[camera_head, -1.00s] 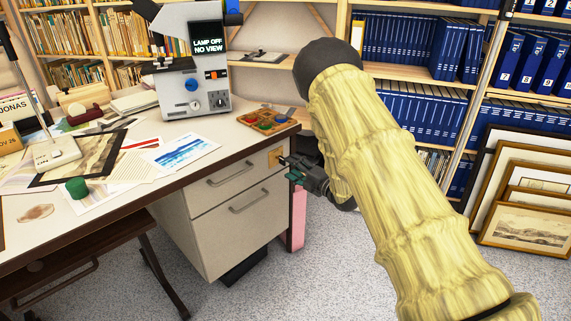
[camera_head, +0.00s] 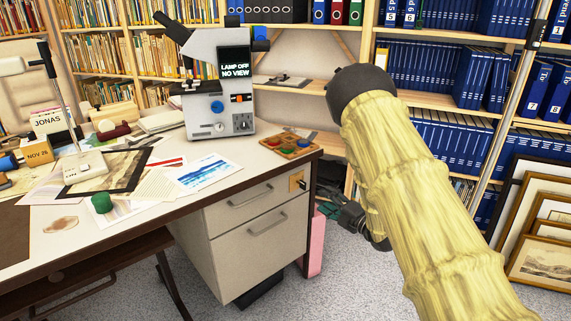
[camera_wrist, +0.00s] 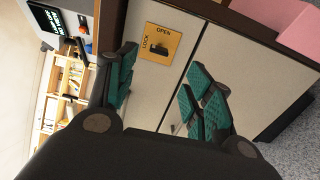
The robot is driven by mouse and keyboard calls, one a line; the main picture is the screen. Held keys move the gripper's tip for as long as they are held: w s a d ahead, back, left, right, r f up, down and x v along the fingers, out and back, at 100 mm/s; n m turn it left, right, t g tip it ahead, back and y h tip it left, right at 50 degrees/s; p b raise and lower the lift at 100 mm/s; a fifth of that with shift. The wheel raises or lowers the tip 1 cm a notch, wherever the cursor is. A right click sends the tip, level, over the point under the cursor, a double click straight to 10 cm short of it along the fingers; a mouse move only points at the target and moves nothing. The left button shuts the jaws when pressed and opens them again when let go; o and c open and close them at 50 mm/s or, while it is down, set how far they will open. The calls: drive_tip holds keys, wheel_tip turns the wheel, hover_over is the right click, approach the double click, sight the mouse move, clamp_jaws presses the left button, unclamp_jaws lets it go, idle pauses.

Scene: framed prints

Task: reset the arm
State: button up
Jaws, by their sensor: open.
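My gripper (camera_wrist: 158,98) is open and empty in the wrist view, its two green-padded fingers spread apart. Between and beyond the fingers is the desk's side cabinet (camera_wrist: 215,60) with a brass lock plate (camera_wrist: 163,44) marked OPEN and LOCK. In the head view my gripper (camera_head: 326,209) hangs beside the right end of the desk (camera_head: 120,236), below the tabletop height, partly hidden by my own arm. The lock plate (camera_head: 296,180) shows there just to the upper left of the gripper. I cannot tell whether the fingers touch anything.
A microscope-like viewer (camera_head: 215,90) reading LAMP OFF, NO VIEW stands on the desk. A tray of coloured pieces (camera_head: 288,146) lies near the desk's right corner. A pink bin (camera_head: 315,245) stands by the cabinet. Shelves line the back; framed prints (camera_head: 540,255) lean at right.

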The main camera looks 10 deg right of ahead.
drive_tip(key=s+a+f+m+g+h, duration=0.1)
drive_tip(key=s+f+m+g+h, duration=0.15)
drive_tip(key=s+f+m, duration=0.5)
drive_tip(key=s+a+f+m+g+h, duration=0.15)
drive_tip(key=s+f+m+h, duration=0.25)
drive_tip(key=s+f, duration=0.65)
drive_tip(key=s+a+f+m+g+h, duration=0.1)
drive_tip(key=s+a+f+m+g, duration=0.15)
drive_tip(key=s+f, duration=0.45)
drive_tip(key=s+a+f+m+g, duration=0.15)
drive_tip(key=s+m+g, duration=0.25)
drive_tip(key=s, duration=0.6)
drive_tip(key=s+a+f+m+g+h, duration=0.1)
drive_tip(key=s+f+m+g, duration=0.3)
drive_tip(key=s, duration=0.5)
drive_tip(key=s+a+m+g, duration=0.2)
drive_tip(key=s, duration=0.8)
wheel_tip(320, 180, up, 25)
drive_tip(key=p, duration=2.5)
drive_tip(key=shift+w+a+p, duration=0.15)
drive_tip(key=shift+w+p, duration=0.15)
drive_tip(key=shift+w, duration=0.1)
drive_tip(key=shift+t, duration=0.25)
